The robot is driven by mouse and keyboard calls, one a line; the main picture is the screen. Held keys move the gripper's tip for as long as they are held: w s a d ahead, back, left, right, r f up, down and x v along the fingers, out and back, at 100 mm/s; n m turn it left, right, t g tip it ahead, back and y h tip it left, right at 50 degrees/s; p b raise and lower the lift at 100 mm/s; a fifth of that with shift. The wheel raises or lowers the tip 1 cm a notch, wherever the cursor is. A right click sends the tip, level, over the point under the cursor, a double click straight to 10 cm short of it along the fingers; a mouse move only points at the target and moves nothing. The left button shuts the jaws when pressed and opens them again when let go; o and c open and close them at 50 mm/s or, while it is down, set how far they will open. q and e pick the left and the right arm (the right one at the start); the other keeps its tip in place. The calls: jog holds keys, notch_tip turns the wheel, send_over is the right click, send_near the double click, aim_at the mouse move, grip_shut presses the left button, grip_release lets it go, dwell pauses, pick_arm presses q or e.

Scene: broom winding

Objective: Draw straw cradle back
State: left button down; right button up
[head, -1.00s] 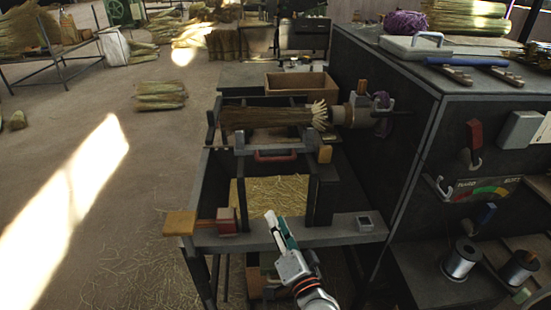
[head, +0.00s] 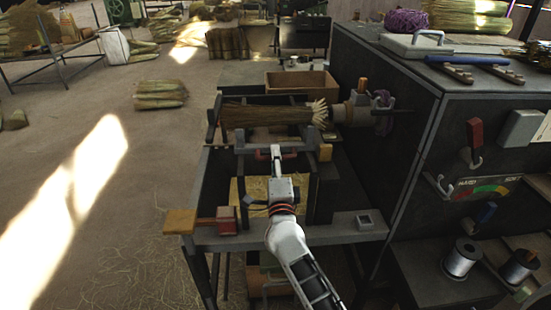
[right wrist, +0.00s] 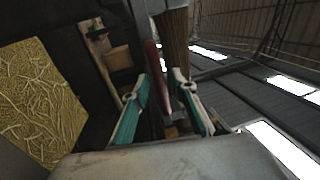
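The straw bundle (head: 262,115) lies sideways in the dark cradle frame, its pale cut ends at the right by the round chuck (head: 350,113). A grey crossbar (head: 246,148) with a red handle (head: 290,156) runs along the cradle's near side. My right gripper (head: 276,154) is at this handle. In the right wrist view the teal-padded fingers (right wrist: 160,100) are apart, with the red handle (right wrist: 155,72) between them; contact is not clear. The straw (right wrist: 175,45) shows beyond. My left gripper is not in view.
A red block with a wooden grip (head: 182,221) sits at the bench's near left corner. A straw-littered tray (head: 240,192) lies below the crossbar. The dark machine cabinet (head: 400,150) stands close on the right. The floor at left is mostly open.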

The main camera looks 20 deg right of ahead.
jog(key=shift+w+d, duration=0.1)
jog(key=shift+w, duration=0.15)
grip_shut()
jog(key=r+p+v, duration=0.2)
jog(key=p+v, duration=0.2)
jog(key=v, duration=0.6)
jog(key=shift+s+f+p, duration=0.15)
jog(key=shift+s+p, duration=0.15)
jog(key=shift+p, duration=0.1)
jog(key=shift+c, duration=1.3)
grip_release()
jog(key=shift+o, duration=1.3)
jog(key=shift+s, duration=0.15)
